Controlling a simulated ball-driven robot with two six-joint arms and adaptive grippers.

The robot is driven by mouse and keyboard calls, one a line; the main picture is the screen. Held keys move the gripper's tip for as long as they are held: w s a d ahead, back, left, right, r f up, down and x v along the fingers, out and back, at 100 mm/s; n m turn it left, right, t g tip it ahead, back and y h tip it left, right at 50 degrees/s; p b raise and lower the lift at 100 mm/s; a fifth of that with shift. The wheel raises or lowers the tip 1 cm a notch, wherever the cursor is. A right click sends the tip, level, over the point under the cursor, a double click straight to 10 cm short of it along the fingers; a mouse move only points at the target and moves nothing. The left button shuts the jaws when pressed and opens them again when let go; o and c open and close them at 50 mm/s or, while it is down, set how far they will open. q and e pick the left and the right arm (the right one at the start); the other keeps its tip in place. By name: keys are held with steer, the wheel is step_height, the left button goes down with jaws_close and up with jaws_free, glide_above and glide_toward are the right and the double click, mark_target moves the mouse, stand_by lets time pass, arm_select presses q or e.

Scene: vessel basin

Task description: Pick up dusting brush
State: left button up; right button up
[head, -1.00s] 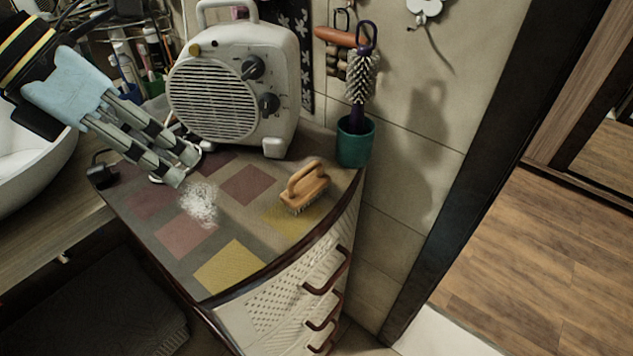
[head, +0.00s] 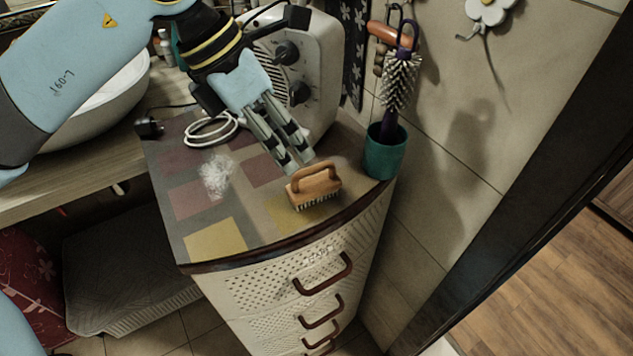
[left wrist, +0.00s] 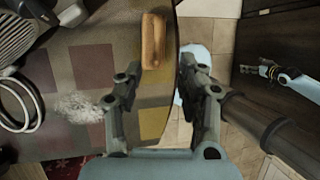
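The brush (head: 314,187) has a wooden body with an arched handle and pale bristles. It stands bristles down on the patchwork top of the cabinet (head: 215,240), near its curved front edge. It also shows in the left wrist view (left wrist: 153,40), just past the fingertips and nearer the left one. My left gripper (head: 297,162) is above and behind the brush, close to the handle; the left wrist view shows its fingers (left wrist: 160,66) apart with nothing between them. My right gripper (left wrist: 260,69) shows small at the right of the left wrist view; its finger opening is unclear.
A teal cup (head: 384,153) holding a bristle brush (head: 401,80) stands right of the wooden brush, by the wall. A white heater (head: 318,70) stands behind my left gripper. White powder (head: 215,176) and a white cable (head: 212,130) lie to the left.

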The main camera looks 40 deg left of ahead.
mark_target(309, 168)
arm_select(q)
steer(key=shift+w+p+x, duration=0.2)
steer(key=shift+p+x, duration=0.15)
steer(key=shift+x, duration=1.15)
steer(key=shift+w+p+x, duration=0.25)
steer(key=shift+p+x, duration=0.05)
steer(key=shift+x, duration=1.2)
steer(key=shift+r, duration=0.1)
jaws_close()
